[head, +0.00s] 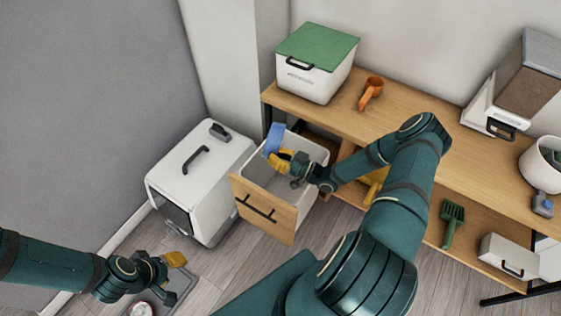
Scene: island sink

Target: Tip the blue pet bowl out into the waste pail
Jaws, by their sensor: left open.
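The blue pet bowl (273,138) is tipped on its side above the pulled-out drawer (262,207). My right gripper (278,158) has its yellow fingers at the bowl's edge and appears shut on it. The drawer holds a pale grey open bin (315,154), which looks like the waste pail; my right gripper and wrist hide part of its inside. I cannot see what is in the bowl. My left gripper (175,260) is open and empty, low at the left above a grey floor tray (182,283).
A white litter box (190,165) stands left of the drawer. A green-lidded bin (318,60) and an orange scoop (371,92) sit on the wooden shelf (420,115). A red-and-white dish (141,309) is on the tray. A green scoop (452,220) is on the lower shelf.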

